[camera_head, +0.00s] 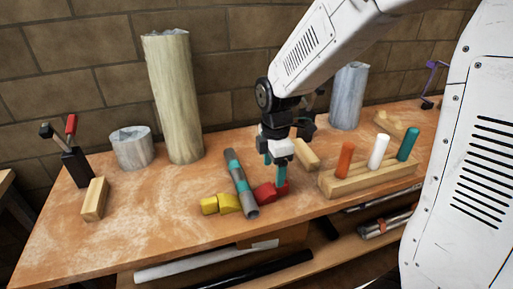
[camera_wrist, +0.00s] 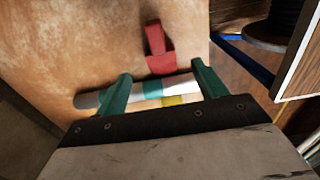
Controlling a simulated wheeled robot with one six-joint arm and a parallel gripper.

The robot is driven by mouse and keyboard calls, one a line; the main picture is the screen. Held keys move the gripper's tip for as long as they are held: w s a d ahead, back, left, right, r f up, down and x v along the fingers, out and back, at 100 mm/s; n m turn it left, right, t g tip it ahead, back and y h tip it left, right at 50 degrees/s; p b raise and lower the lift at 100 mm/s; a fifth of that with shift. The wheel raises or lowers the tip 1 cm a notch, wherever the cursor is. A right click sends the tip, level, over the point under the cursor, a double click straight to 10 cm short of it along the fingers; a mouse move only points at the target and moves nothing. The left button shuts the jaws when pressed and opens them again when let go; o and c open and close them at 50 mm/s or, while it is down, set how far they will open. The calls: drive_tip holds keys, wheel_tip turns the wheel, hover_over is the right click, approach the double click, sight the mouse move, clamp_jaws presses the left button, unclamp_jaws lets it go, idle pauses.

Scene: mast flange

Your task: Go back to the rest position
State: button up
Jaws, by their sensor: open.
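My gripper (camera_head: 275,174) hangs low over the workbench (camera_head: 130,225), just right of a grey tube (camera_head: 237,175) with teal bands. Its two teal fingers are apart with nothing held between them. In the wrist view, my gripper (camera_wrist: 161,72) shows its fingers spread, with the tube (camera_wrist: 180,86) crossing below or between them; the exact height gap is unclear. A red piece (camera_head: 265,193) lies right of the tube by the fingertips and also shows in the wrist view (camera_wrist: 160,55). Yellow pieces (camera_head: 228,203) lie left of the tube.
A wooden rack (camera_head: 345,184) with orange, white and teal pegs stands right of my gripper. A wooden block (camera_head: 305,155) lies behind. A tall post (camera_head: 175,100), a short stump (camera_head: 131,148) and a grey cylinder (camera_head: 348,98) stand near the brick wall. The bench's left front is clear.

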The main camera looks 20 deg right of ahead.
drive_tip(key=shift+s+m, duration=0.25)
drive_tip(key=shift+m, duration=0.55)
drive_tip(key=s+d+r+m, duration=0.2)
drive_tip(key=s+r+m, duration=0.4)
drive_tip(key=s+m, duration=0.2)
drive_tip(key=s+d+r+m+t, duration=0.1)
drive_tip(key=s+d+r+m, duration=0.2)
drive_tip(key=s+r+m, duration=0.4)
drive_tip(key=shift+s+r+m, duration=0.25)
drive_tip(key=shift+s+m, duration=0.45)
drive_tip(key=shift+s, duration=2.6)
